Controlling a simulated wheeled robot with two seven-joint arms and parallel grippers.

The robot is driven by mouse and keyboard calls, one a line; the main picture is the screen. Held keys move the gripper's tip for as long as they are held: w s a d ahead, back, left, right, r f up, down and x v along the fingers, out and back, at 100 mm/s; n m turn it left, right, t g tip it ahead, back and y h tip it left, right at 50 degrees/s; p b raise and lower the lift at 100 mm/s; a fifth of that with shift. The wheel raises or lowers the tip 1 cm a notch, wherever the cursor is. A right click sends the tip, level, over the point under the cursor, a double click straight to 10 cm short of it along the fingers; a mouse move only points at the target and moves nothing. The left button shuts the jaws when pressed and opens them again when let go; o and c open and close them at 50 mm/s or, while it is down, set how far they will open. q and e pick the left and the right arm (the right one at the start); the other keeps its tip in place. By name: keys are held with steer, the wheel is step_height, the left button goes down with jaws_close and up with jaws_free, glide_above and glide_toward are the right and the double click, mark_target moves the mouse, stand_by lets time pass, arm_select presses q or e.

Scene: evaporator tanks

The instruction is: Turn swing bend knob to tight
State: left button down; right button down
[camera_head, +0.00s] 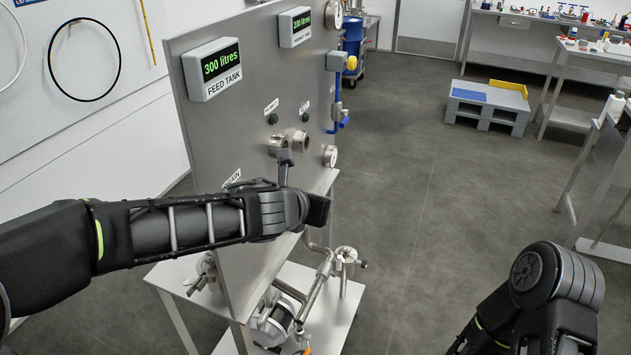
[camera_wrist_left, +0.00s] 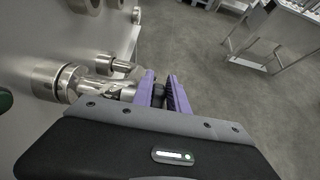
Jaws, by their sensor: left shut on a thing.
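The swing bend (camera_wrist_left: 112,88) is a shiny metal fitting on the steel panel. In the head view the swing bend (camera_head: 280,145) sits below the small green-marked fittings. My left gripper (camera_wrist_left: 160,82) has purple fingers with dark pads, shut at the outer end of the swing bend. The swing bend knob is mostly hidden between the fingers, so its turn angle cannot be told. In the head view my left gripper (camera_head: 285,172) reaches up to the fitting from below, partly hidden by my wrist. My right arm shows at lower right; its gripper is out of frame.
The upright panel (camera_head: 235,130) carries a "300 litres" feed tank display (camera_head: 213,68) and a "200 litres" display (camera_head: 295,26). A steel frame with pipes and a pump (camera_head: 272,325) stands below. Open floor lies to the right, with a grey pallet (camera_head: 487,108) further back.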

arm_select(q)
steer(key=shift+r, duration=0.1)
stand_by(0.4)
steer(key=c, duration=1.3)
jaws_free()
steer(key=v, duration=0.7)
steer(key=shift+s+r, duration=0.2)
steer(key=shift+s, duration=0.05)
